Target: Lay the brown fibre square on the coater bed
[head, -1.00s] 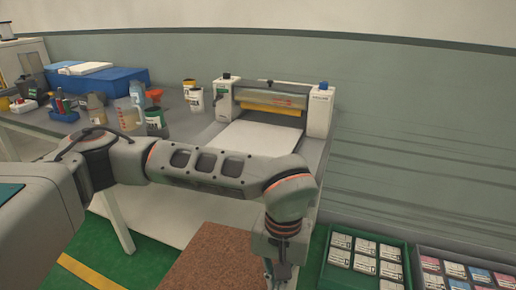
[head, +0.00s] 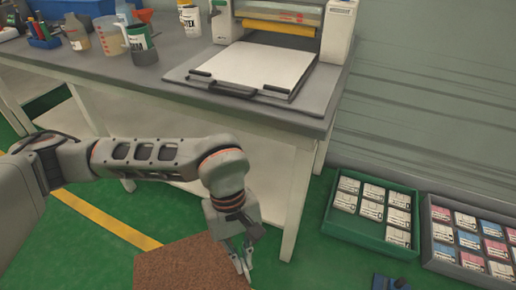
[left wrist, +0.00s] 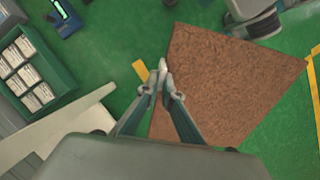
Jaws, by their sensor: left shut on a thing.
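The brown fibre square (head: 185,265) is at the bottom of the head view, partly cut off by the frame edge. It also shows in the left wrist view (left wrist: 235,80), flat and held by its edge over the green floor. My left gripper (head: 245,268) is shut on that edge; its fingertips meet at the square's side in the left wrist view (left wrist: 165,76). The coater bed (head: 262,66) is a pale flat plate with dark clips at its front, bare, on the grey table in front of the coater's rollers. My right gripper is not in view.
The grey table (head: 165,72) has its front edge and a leg beyond my left arm. Jugs and pots (head: 140,42) stand on it left of the coater. A green crate (head: 372,208) and a grey crate (head: 470,240) of boxes are at right. Green floor lies between.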

